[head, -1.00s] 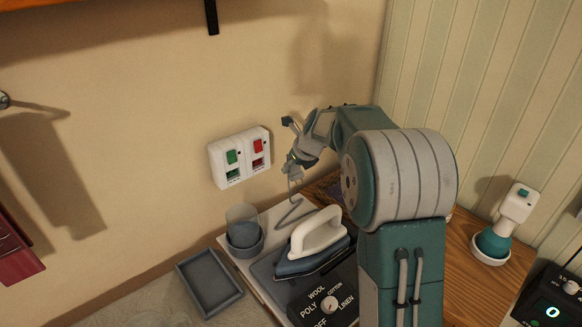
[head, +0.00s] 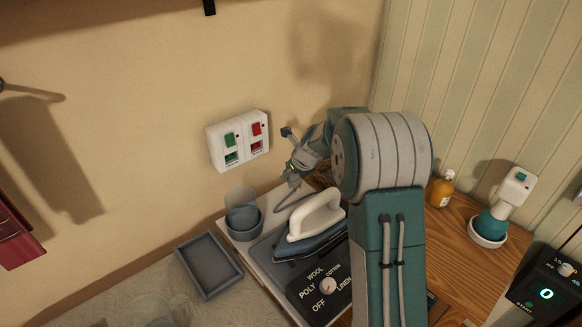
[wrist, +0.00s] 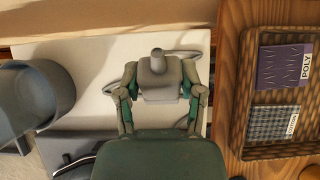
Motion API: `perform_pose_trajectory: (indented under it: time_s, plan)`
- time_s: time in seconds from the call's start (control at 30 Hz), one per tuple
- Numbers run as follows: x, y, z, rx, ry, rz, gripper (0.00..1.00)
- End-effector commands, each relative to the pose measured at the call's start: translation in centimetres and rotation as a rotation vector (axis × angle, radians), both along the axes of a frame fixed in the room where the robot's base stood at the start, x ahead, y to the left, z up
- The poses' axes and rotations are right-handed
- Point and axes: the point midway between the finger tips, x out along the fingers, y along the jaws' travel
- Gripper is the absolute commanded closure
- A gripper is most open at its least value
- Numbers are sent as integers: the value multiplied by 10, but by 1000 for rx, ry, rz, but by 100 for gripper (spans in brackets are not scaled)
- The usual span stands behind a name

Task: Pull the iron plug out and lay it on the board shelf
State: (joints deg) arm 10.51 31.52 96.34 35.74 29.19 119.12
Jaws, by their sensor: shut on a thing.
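My gripper (head: 290,170) is shut on the grey iron plug (wrist: 157,82), one finger on either side of it. In the wrist view the plug's rounded tip points up in the picture, and the white board shelf (wrist: 85,50) shows beyond it. The plug looks held above the shelf; its height is unclear. In the head view it is small and partly merged with the fingers. The wall socket plate (head: 238,140), with a green and a red switch, is to the left, apart from the gripper. The iron (head: 312,225) stands on a grey rest, and a grey cord loop lies behind it.
A grey tray (head: 209,265) is lower left. A wicker tray (wrist: 228,120) with labelled fabric swatches lies on wood to the right. A bottle (head: 441,188) and a teal-white device (head: 497,215) stand farther right.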

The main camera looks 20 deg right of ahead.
Motion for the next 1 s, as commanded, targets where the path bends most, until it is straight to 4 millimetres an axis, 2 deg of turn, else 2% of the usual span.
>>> perform_pose_trajectory:
  time_s: [1.0]
  plan:
    - [0,0,-13,0,0,0,100]
